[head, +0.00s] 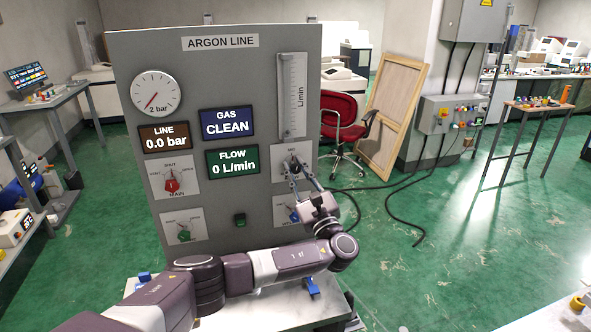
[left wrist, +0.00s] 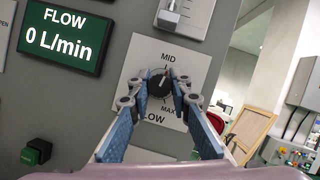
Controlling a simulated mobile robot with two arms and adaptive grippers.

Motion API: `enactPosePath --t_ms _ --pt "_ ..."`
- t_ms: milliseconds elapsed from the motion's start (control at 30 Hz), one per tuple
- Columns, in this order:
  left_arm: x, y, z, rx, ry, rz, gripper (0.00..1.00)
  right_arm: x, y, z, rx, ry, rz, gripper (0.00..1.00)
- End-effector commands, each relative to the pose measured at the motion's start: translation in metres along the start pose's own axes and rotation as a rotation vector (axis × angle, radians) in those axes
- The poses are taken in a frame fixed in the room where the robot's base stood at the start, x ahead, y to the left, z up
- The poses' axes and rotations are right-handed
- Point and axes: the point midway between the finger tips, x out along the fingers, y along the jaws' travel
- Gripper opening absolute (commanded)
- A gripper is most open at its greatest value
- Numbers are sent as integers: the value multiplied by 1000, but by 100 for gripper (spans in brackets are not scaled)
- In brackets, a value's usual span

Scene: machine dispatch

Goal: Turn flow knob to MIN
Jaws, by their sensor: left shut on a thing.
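The flow knob (left wrist: 160,82) is a dark round knob on a white plate at the lower right of the grey argon panel. It also shows small in the head view (head: 293,163). My left gripper (left wrist: 159,88) is shut on it, with a blue-padded finger on either side; the same gripper shows in the head view (head: 300,182). The knob's pale pointer mark leans up and slightly right, near MID. MAX reads at its lower right. The MIN mark is hidden behind the left finger. The flow display (head: 232,160) reads 0 L/min. My right gripper is not in view.
The panel (head: 220,80) also bears a red main knob (head: 172,185), a green-handled knob (head: 184,235), a blue-handled knob (head: 293,215) close below my gripper, and a green button (head: 239,220). The gas display (head: 226,122) reads CLEAN. A red chair (head: 341,120) stands behind.

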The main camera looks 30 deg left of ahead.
Motion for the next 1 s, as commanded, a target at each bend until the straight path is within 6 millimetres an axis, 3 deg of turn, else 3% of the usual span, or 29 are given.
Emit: enactPosePath --t_ms 367,1000 --pt "-3 1 -4 -65 2 27 0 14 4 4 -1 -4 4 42" --pt "-4 2 -7 -571 3 238 0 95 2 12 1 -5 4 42"
